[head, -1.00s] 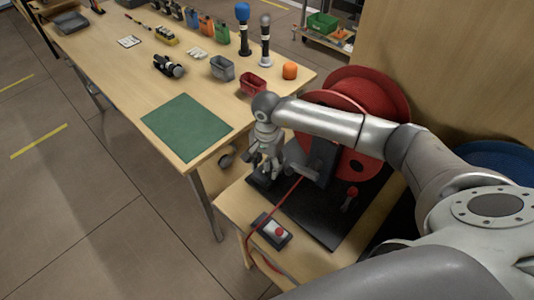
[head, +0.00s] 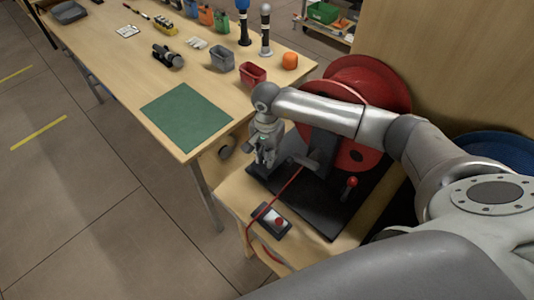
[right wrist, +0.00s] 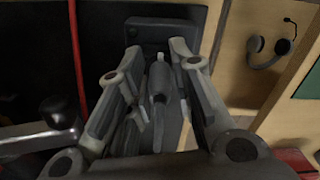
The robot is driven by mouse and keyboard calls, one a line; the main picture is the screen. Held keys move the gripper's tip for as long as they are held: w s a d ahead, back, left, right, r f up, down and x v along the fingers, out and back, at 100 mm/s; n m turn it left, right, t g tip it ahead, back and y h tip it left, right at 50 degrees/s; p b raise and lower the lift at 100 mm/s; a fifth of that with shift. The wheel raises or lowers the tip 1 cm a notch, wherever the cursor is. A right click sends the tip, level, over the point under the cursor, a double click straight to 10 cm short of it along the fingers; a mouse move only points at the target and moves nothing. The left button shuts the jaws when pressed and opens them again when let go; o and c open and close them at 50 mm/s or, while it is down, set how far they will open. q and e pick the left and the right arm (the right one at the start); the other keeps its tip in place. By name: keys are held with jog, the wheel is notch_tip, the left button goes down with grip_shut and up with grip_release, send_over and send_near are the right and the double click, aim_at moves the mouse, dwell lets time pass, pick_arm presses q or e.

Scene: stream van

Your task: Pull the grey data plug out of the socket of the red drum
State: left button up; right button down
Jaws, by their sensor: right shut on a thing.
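The red drum (head: 368,95) stands on a black base on the low wooden bench, partly hidden behind my right arm. My right gripper (head: 265,158) points down at the left front of the drum. In the right wrist view its two fingers stand on either side of the grey data plug (right wrist: 160,82), and the gripper is shut on it. The plug's far end meets a dark block (right wrist: 150,30), seemingly the socket. I cannot tell whether the plug is still seated. My left gripper is not in view.
A red cable (head: 287,187) runs past a box with a red button (head: 278,222). A red-knobbed lever (head: 351,183) stands on the base. The larger table holds a green mat (head: 187,117), bins and an orange object (head: 290,61). A headset (right wrist: 268,52) hangs beside the bench.

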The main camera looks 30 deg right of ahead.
jog(key=shift+r+p, duration=0.7)
jog(key=shift+r, duration=0.6)
jog(key=shift+r, duration=0.15)
jog(key=shift+r+p, duration=0.45)
jog(key=shift+r, duration=0.9)
